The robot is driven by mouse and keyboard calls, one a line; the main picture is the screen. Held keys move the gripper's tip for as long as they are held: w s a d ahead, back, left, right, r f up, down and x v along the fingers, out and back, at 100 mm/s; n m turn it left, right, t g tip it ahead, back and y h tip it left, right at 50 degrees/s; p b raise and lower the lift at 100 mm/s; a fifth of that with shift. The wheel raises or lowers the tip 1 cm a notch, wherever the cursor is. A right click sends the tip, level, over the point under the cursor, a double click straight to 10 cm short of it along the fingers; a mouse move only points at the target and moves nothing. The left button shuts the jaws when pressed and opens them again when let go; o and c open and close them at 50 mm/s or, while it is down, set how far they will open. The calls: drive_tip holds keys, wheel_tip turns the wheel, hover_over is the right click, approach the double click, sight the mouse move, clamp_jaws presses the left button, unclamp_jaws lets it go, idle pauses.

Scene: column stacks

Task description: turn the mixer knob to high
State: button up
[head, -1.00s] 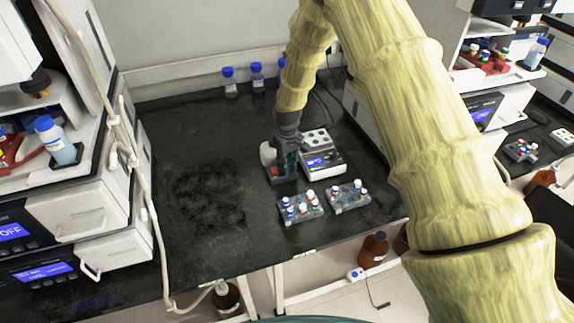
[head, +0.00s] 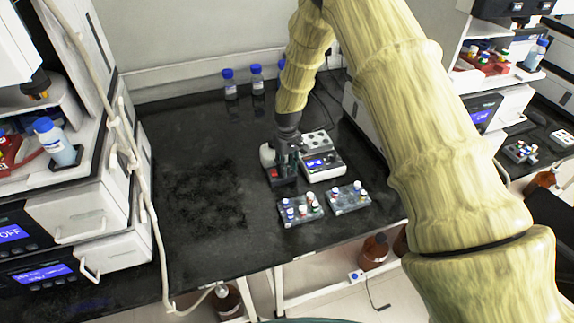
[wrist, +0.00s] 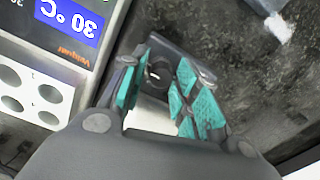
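The mixer (head: 269,158) is a small device with a white upper part, a dark base and a red patch on its front. It stands on the black bench, left of the white heating block. My gripper (head: 287,160) is right at the mixer, pointing down and partly covering it. In the wrist view my gripper (wrist: 160,90) is open, with teal pads on both fingers. A small dark round part, seemingly the knob (wrist: 158,72), shows between the fingers, with a gap visible beside it. I cannot read the knob's setting.
The heating block (head: 327,172) with a blue display stands close on the right; its display reads 30 °C in the wrist view (wrist: 68,22). Two vial racks (head: 300,212) (head: 348,201) stand in front. Blue-capped bottles (head: 257,82) are at the back. The bench's left side is clear.

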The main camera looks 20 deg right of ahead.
sight(287, 166)
wheel_tip(287, 166, up, 12)
idle(0.6)
